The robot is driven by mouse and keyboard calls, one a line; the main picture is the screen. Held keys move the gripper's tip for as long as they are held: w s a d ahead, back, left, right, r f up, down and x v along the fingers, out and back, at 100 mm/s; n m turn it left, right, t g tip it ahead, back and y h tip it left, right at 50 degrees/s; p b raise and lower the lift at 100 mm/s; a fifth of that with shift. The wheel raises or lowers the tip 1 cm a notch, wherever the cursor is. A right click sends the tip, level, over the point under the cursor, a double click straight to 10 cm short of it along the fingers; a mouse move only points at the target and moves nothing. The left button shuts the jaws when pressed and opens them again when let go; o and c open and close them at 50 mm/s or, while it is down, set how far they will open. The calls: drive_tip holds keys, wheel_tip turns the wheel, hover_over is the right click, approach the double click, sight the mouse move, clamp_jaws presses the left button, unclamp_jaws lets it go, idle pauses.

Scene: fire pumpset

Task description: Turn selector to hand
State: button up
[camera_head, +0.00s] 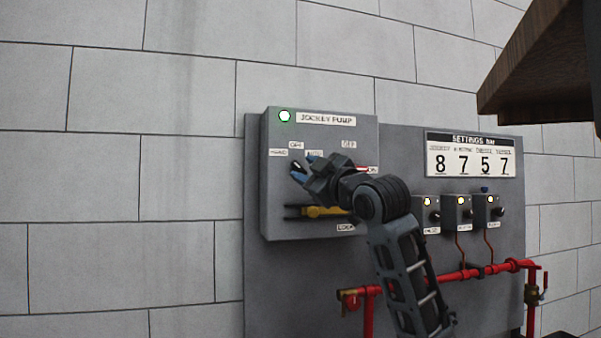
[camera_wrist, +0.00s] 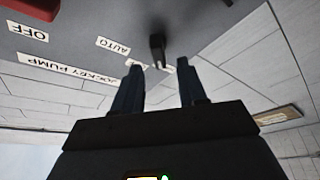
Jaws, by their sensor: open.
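The grey jockey pump box (camera_head: 279,218) is on the wall panel, with small HAND, OFF and AUTO labels at its upper left. The black selector knob (camera_wrist: 157,46) shows in the wrist view, sticking out from the panel just beyond and between my fingertips. My gripper (camera_wrist: 159,65) is open, one finger to each side of the knob's line; I cannot tell whether either touches it. In the head view my gripper (camera_head: 302,170) is at the selector area and mostly hides the knob. The AUTO label (camera_wrist: 113,45) is left of the knob in the wrist view.
A yellow handle (camera_head: 322,212) sits on the box below my gripper. Three small control boxes (camera_head: 458,212) and red pipes (camera_head: 450,276) are to the right, under the settings sign (camera_head: 473,155). A brown overhanging object (camera_head: 535,60) is at upper right. Left of the panel is bare wall.

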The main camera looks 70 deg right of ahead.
drive_tip(key=shift+b+v, duration=0.4)
drive_tip(key=shift+v, duration=1.75)
drive_tip(key=shift+w+f, duration=0.15)
drive_tip(key=w+a+f+m+y, duration=0.1)
drive_tip(key=w+a+f+m, duration=0.1)
drive_tip(key=a+f, duration=0.45)
drive_tip(key=w+a+f+m+y, duration=0.15)
drive_tip(key=a+f, duration=0.25)
drive_tip(key=f, duration=0.6)
drive_tip(key=w+a+f+m, duration=0.3)
drive_tip(key=a+f, duration=0.3)
drive_tip(key=f, duration=0.3)
drive_tip(key=s+a+f+y, duration=0.2)
drive_tip(key=s+a+f, duration=0.1)
drive_tip(key=a+f, duration=0.45)
drive_tip(key=s+a+f+g+y, duration=0.1)
drive_tip(key=s+a+f+y, duration=0.2)
drive_tip(key=s+a+f, duration=0.65)
drive_tip(key=s+a+f+n+g+y, duration=0.1)
drive_tip(key=s+a+y, duration=0.1)
drive_tip(key=s, duration=0.6)
drive_tip(key=s+a+f+n+y, duration=0.1)
drive_tip(key=s+a+n+y, duration=0.1)
drive_tip(key=s, duration=0.6)
drive_tip(key=shift+s+a+g, duration=0.25)
drive_tip(key=shift+a+g, duration=0.15)
drive_tip(key=shift+a, duration=0.35)
